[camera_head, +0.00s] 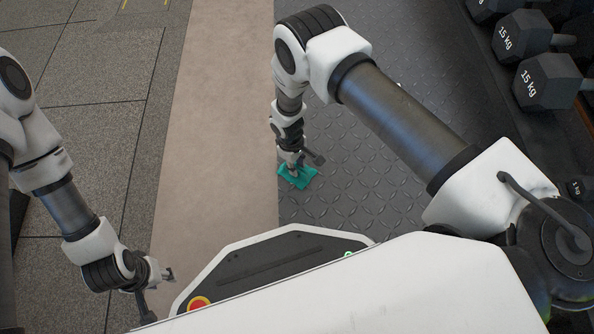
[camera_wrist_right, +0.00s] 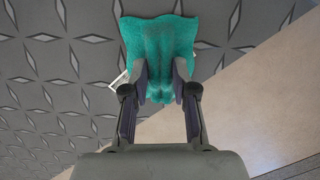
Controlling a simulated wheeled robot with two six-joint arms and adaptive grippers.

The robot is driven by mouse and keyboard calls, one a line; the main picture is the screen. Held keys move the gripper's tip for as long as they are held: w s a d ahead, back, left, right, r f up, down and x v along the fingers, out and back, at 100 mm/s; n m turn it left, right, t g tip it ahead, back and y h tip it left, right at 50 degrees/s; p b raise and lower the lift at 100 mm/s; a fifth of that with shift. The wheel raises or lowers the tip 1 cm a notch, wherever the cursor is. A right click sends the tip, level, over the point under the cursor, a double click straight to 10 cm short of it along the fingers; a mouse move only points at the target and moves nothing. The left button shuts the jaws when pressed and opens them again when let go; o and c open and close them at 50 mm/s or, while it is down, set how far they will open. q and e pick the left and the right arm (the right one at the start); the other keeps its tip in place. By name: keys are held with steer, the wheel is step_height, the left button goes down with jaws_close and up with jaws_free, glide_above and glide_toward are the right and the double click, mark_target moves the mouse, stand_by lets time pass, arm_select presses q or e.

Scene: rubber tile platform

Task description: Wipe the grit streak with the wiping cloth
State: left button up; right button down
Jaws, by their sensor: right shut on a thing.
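The wiping cloth (camera_head: 304,181) is a teal, crumpled piece at the dark patterned floor, close to its border with the beige strip. My right gripper (camera_head: 294,168) reaches down to it and is shut on it. In the right wrist view the two fingers of my right gripper (camera_wrist_right: 160,82) pinch a folded ridge of the cloth (camera_wrist_right: 133,38), which spreads out beyond the fingertips. A small pale edge shows beside the cloth there; I cannot tell what it is. I cannot make out a grit streak. My left gripper (camera_head: 166,274) hangs at lower left, away from the cloth; its finger opening is unclear.
The beige strip (camera_head: 220,130) is bare. Grey speckled tiles (camera_head: 95,130) lie at the left. Several dumbbells (camera_head: 548,80) sit on a rack along the right side.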

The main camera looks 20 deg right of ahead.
mark_target(299, 185)
steer(key=w, duration=0.1)
steer(key=b, duration=0.1)
steer(key=w, duration=0.1)
steer(key=shift+w+d+f+b, duration=0.3)
steer(key=shift+w+d+b, duration=0.05)
steer(key=shift+d+b, duration=0.05)
steer(key=shift+w+d+r, duration=0.15)
steer(key=shift+w, duration=0.4)
steer(key=w+b, duration=0.1)
steer(key=w+d+b, duration=0.1)
steer(key=w+b, duration=0.1)
steer(key=shift+w, duration=0.35)
steer(key=shift+d+r, duration=0.1)
steer(key=s+p, duration=0.1)
steer(key=s+a+p, duration=0.1)
steer(key=s+p, duration=0.1)
steer(key=shift+s+r, duration=0.15)
steer(key=shift+s, duration=0.05)
steer(key=shift+s+a, duration=0.15)
steer(key=shift+s, duration=0.15)
steer(key=s+p, duration=0.1)
steer(key=s, duration=0.2)
steer(key=shift+a+p, duration=0.4)
steer(key=shift+s+a+f, duration=0.15)
steer(key=shift+s+f, duration=0.15)
steer(key=shift+s, duration=0.15)
steer(key=shift+s+a+p, duration=0.25)
steer(key=shift+s, duration=0.75)
steer(key=shift+s+a+p, duration=0.25)
steer(key=shift+s, duration=0.75)
